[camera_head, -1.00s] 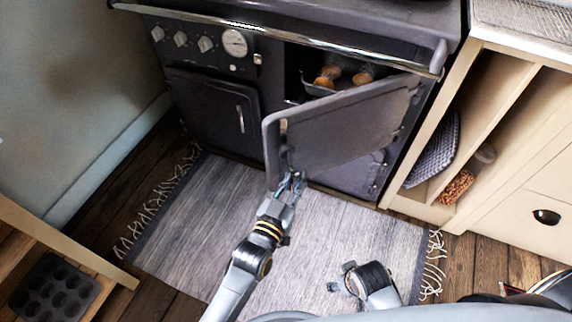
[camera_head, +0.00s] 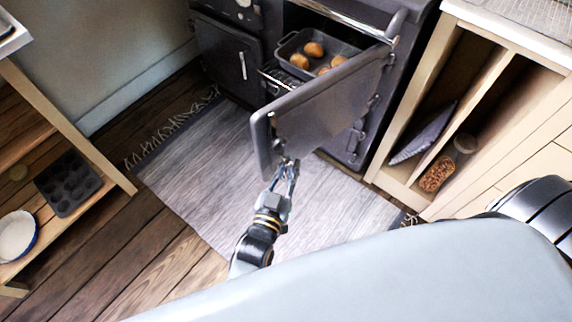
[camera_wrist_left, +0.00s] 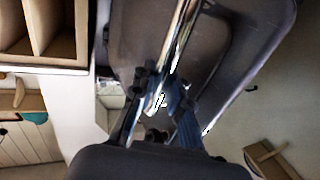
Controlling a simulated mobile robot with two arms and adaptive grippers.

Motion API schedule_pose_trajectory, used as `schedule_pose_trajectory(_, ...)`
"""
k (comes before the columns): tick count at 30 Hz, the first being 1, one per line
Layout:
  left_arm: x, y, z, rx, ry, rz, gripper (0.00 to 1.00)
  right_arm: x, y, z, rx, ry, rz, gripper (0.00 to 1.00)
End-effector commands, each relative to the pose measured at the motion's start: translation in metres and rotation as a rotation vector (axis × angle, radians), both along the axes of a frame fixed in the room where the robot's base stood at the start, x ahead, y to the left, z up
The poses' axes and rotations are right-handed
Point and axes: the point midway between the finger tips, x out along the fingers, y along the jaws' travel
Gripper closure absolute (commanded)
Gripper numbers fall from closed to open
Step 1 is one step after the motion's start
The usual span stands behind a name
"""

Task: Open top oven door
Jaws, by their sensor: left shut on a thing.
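The top oven door (camera_head: 325,108) of the dark range stands swung well out, hinged at its right side. The open cavity shows a roasting tin (camera_head: 290,44) with several round brown items inside. My left gripper (camera_head: 288,165) is at the door's free lower left edge. In the left wrist view, its fingers (camera_wrist_left: 160,100) are closed around the shiny door handle (camera_wrist_left: 180,40), and the door panel fills the area behind. The handle is mostly hidden in the head view. My right gripper is out of view; only part of that arm shows at right.
A closed oven door (camera_head: 232,62) is to the left. A striped rug (camera_head: 215,165) covers the floor before the range. A wooden shelf (camera_head: 75,130) stands at left with a muffin tin (camera_head: 68,183). An open-fronted cabinet (camera_head: 392,180) stands close at right.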

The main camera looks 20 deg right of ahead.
Motion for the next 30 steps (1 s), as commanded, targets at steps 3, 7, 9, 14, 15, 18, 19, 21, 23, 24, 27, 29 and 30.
schedule_pose_trajectory(3,-0.0007,0.0018,-0.0039,0.009,0.001,0.002,1.00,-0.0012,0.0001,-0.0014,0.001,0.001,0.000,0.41)
schedule_pose_trajectory(7,-0.0008,0.0014,-0.0040,0.009,0.001,0.002,1.00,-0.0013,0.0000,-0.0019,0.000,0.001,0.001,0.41)
schedule_pose_trajectory(9,-0.0009,0.0013,-0.0041,0.008,0.002,0.002,1.00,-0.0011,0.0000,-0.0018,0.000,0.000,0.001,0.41)
schedule_pose_trajectory(14,-0.0007,0.0014,-0.0041,0.008,0.002,0.002,1.00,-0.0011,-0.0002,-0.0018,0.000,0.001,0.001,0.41)
schedule_pose_trajectory(15,-0.0007,0.0014,-0.0042,0.009,0.003,0.002,0.81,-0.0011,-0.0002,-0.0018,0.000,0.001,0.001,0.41)
schedule_pose_trajectory(18,-0.0008,0.0009,-0.0035,0.007,0.002,0.002,0.61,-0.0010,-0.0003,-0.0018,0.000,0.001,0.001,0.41)
schedule_pose_trajectory(19,-0.0008,0.0007,-0.0032,0.007,0.002,0.001,0.61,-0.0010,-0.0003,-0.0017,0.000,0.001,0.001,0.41)
schedule_pose_trajectory(21,-0.0006,0.0002,-0.0024,0.005,0.001,0.001,0.61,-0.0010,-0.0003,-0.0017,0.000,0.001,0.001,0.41)
schedule_pose_trajectory(23,-0.0006,-0.0003,-0.0018,0.003,0.001,0.001,0.61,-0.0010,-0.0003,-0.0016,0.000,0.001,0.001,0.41)
schedule_pose_trajectory(24,-0.0006,-0.0004,-0.0015,0.003,0.001,0.001,0.61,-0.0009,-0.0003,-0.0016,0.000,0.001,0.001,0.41)
schedule_pose_trajectory(27,-0.0013,-0.0002,-0.0012,0.003,0.000,0.000,0.61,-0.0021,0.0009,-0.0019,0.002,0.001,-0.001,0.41)
schedule_pose_trajectory(29,-0.0035,0.0017,-0.0014,0.003,0.000,0.000,0.61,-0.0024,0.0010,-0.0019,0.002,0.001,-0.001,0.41)
schedule_pose_trajectory(30,-0.0060,0.0040,-0.0014,0.003,0.000,0.000,0.61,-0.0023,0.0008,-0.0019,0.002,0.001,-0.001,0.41)
